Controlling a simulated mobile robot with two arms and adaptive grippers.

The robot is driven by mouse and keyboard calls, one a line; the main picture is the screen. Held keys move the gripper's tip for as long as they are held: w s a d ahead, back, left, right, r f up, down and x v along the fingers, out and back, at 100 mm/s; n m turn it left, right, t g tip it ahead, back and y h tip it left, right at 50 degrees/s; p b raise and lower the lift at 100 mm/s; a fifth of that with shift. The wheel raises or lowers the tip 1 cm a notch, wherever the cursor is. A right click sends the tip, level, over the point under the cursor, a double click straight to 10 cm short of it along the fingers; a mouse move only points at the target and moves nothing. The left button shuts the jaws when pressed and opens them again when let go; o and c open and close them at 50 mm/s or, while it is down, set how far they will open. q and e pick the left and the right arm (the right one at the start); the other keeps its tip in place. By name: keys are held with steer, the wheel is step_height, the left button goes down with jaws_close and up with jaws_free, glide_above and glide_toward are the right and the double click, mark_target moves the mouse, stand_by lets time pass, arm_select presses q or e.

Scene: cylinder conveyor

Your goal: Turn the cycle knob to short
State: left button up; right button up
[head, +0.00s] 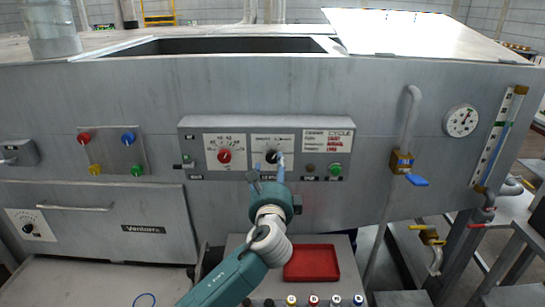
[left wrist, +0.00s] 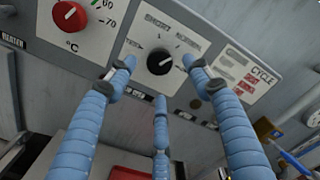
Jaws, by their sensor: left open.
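The cycle knob (head: 272,157) is a round black knob on a white plate in the middle of the control panel. It shows clearly in the left wrist view (left wrist: 159,61), with a pale pointer mark towards its right side. Printed words sit around it, with "short" at its upper left. My left gripper (head: 268,171) is in front of the knob, blue fingers open and spread. In the left wrist view two fingertips flank the knob left and right, and a third finger is below it. No finger clearly touches it. My right gripper is not in view.
A red temperature knob (head: 224,156) is left of the cycle knob. A green button (head: 335,169) and a red-lettered cycle label (head: 327,141) are to the right. A pipe with a blue-handled valve (head: 402,163) stands further right. A red tray (head: 312,263) lies below.

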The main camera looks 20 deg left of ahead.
mark_target(273, 159)
arm_select(q)
steer(key=shift+p+x, duration=0.55)
steer(key=shift+x, duration=2.35)
steer(key=shift+f, duration=0.1)
steer(key=c, duration=1.1)
